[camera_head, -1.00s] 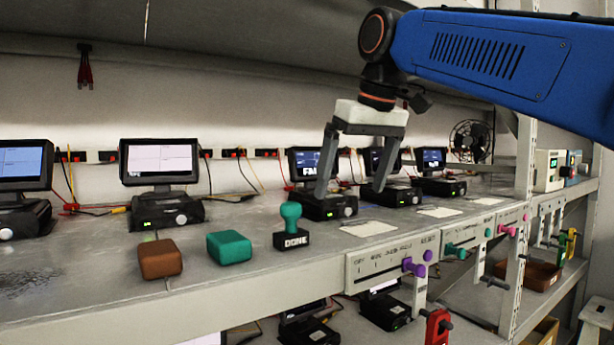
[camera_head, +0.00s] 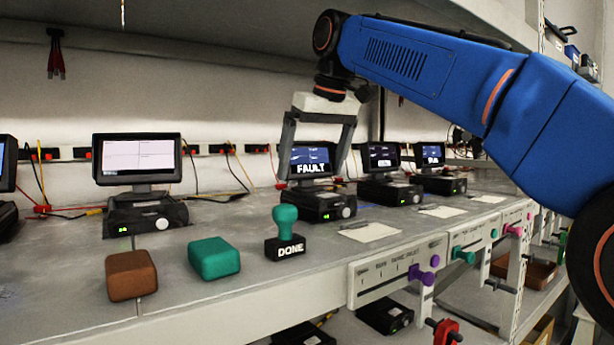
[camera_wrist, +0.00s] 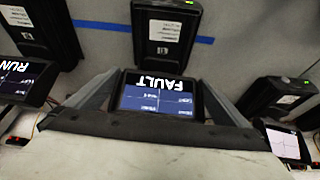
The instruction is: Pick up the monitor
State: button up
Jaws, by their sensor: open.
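The monitor with the word FAULT (camera_head: 311,160) stands upright on a black base unit (camera_head: 320,203) on the shelf. In the wrist view the same monitor (camera_wrist: 158,96) shows upside down between my two fingers. My gripper (camera_head: 314,177) is open, with one finger on each side of the screen, pointing down. I cannot tell whether either finger touches it. The gripper also shows in the wrist view (camera_wrist: 158,95).
A monitor with a white screen (camera_head: 137,158) stands to the left. Two more monitors (camera_head: 381,157) (camera_head: 431,154) stand to the right.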

aim_at(300, 165)
jog(key=shift+w+a, duration=0.45)
jog(key=shift+w, duration=0.25)
jog(key=shift+w+a, duration=0.5)
jog(key=shift+w, duration=0.25)
jog(key=shift+w+a, duration=0.45)
jog(key=shift+w, duration=0.25)
jog(key=shift+w+f, duration=0.1)
jog(key=shift+f, duration=0.5)
jog(key=c, duration=0.8)
jog(key=shift+r, duration=0.15)
jog(key=shift+c, duration=0.2)
jog(key=shift+a+r, duration=0.1)
jog(key=shift+r, duration=1.45)
jog(key=shift+s+a+r, duration=0.15)
jog(key=shift+s+a, duration=0.05)
jog(key=shift+a, duration=0.05)
jog(key=s+a, duration=0.9)
jog(key=a, duration=0.5)
jog(key=shift+s, duration=0.25)
